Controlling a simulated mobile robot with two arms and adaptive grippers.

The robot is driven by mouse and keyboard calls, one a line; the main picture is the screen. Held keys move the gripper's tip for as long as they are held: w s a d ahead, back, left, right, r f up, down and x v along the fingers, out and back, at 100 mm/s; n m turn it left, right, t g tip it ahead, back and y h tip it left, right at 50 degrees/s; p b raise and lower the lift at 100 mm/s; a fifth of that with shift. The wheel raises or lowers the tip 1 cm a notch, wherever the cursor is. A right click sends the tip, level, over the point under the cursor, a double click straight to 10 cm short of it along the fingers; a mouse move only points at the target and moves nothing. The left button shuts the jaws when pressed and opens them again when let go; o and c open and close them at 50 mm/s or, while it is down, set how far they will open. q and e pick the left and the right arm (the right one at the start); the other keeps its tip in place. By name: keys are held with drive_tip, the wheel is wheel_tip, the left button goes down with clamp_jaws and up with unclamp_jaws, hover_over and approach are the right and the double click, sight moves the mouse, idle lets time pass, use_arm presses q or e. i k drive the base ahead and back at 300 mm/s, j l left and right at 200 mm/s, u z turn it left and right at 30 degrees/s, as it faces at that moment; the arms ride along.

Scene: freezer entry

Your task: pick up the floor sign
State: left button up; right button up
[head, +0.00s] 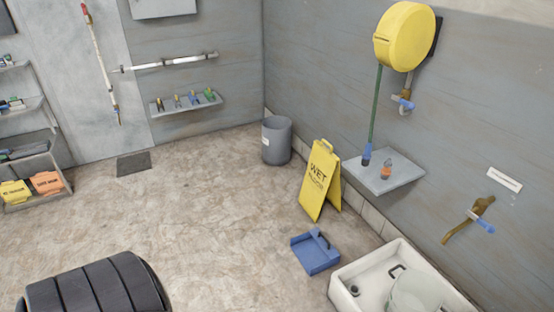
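A yellow floor sign (316,184) with dark "WET" lettering stands upright as a folded A-frame on the floor, right of the middle in the head view. It is near the right wall, between a grey bin and a blue dustpan-like thing. Its lower back panel shows behind the front panel on the right. Neither of my grippers is in view, so their state and their distance to the sign are not shown.
The grey bin (276,141) stands behind the sign. The blue dustpan-like thing (316,256) and a white basin (343,283) lie in front. A wall shelf (405,177) juts out to the right. Floor left of the sign is clear. A dark ribbed object (95,288) fills the lower left.

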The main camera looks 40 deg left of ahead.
sight(321, 179)
drive_tip(key=u, duration=1.05)
drive_tip(key=i+j+z, duration=0.1)
drive_tip(key=i+j, duration=0.15)
drive_tip(key=i, duration=0.15)
